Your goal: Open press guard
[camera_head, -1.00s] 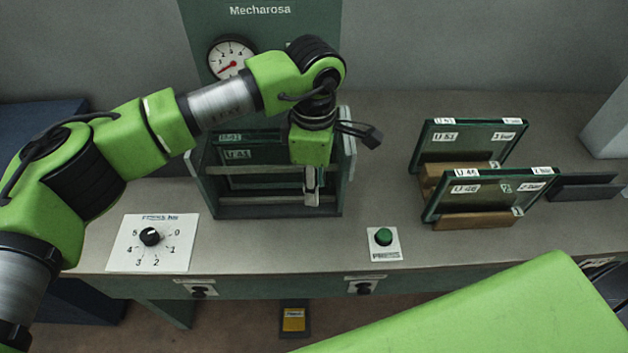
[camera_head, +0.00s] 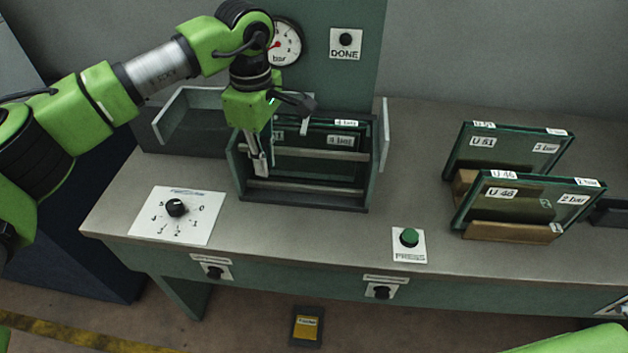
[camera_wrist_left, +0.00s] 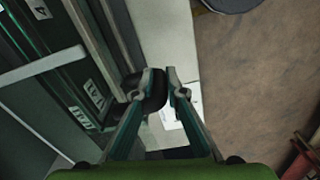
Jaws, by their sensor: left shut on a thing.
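The press stands under the green panel, and a glass-fronted frame with a "4 bar" label (camera_head: 341,141) sits inside it. A grey-walled guard section (camera_head: 190,103) sticks out left of the press. My left gripper (camera_head: 260,165) points down at the left part of the press front. It is shut on what looks like the guard's handle, though the grip is partly hidden. In the left wrist view the fingertips (camera_wrist_left: 160,94) are close together beside the press front, with a dark round part at the left one. My right gripper is out of view.
A dial plate (camera_head: 176,215) lies front left and a green press button (camera_head: 409,237) front right. Two labelled frames (camera_head: 521,198) stand in wooden holders at the right. A gauge (camera_head: 284,42) and a DONE button (camera_head: 345,40) are on the back panel.

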